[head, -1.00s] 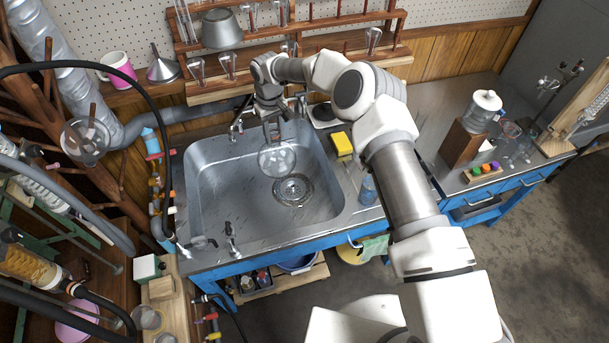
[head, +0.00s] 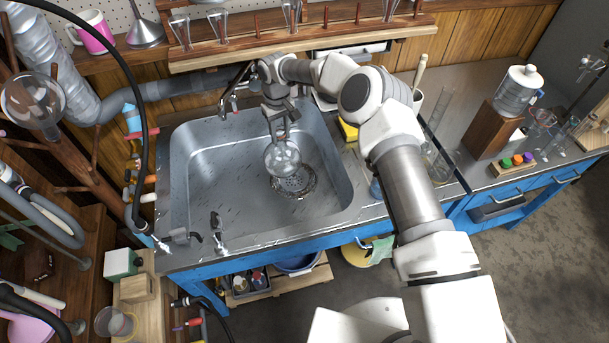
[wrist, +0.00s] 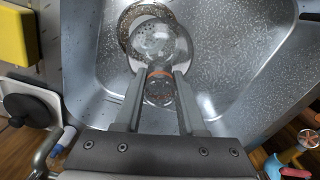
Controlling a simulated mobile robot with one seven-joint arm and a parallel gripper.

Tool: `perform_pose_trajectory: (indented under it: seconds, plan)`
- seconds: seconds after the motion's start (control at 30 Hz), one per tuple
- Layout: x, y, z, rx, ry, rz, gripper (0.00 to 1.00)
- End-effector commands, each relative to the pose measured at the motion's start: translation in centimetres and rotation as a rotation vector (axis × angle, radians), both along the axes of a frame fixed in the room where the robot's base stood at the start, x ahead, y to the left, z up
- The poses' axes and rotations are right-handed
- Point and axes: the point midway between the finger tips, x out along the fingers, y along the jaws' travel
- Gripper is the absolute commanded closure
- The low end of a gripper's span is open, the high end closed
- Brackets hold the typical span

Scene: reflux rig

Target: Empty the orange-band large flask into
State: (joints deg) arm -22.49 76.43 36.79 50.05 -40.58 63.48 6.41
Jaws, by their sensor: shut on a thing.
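My gripper (head: 280,136) is shut on a clear round glass flask (head: 283,160) and holds it over the metal sink (head: 215,205). In the wrist view the fingers (wrist: 160,88) close on either side of the flask's neck, where an orange band (wrist: 159,73) shows. The round body (wrist: 160,42) points away from my gripper, above the drain (head: 293,183). I cannot make out any liquid in the flask, and the neck opening is hard to see. The picture does not show clearly how far above the drain the flask is.
A tap (head: 228,98) stands at the sink's back edge, close to my gripper. Another fitting (head: 216,232) is on the front edge. A yellow sponge (wrist: 17,40) lies beside the sink. Glassware and a wooden block (head: 494,131) stand on the right counter.

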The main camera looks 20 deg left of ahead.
Motion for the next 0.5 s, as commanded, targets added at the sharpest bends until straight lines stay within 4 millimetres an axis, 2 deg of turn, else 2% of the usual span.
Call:
perform_pose_trajectory:
  seconds: [0.03,0.2,0.5]
  plan:
    - [0.0,0.0,-1.3,0.001,-0.001,0.000,1.00]
    - [0.0,0.0,-2.9,0.001,-0.001,0.000,1.00]
    - [0.0,0.0,-3.8,0.001,-0.001,0.000,1.00]
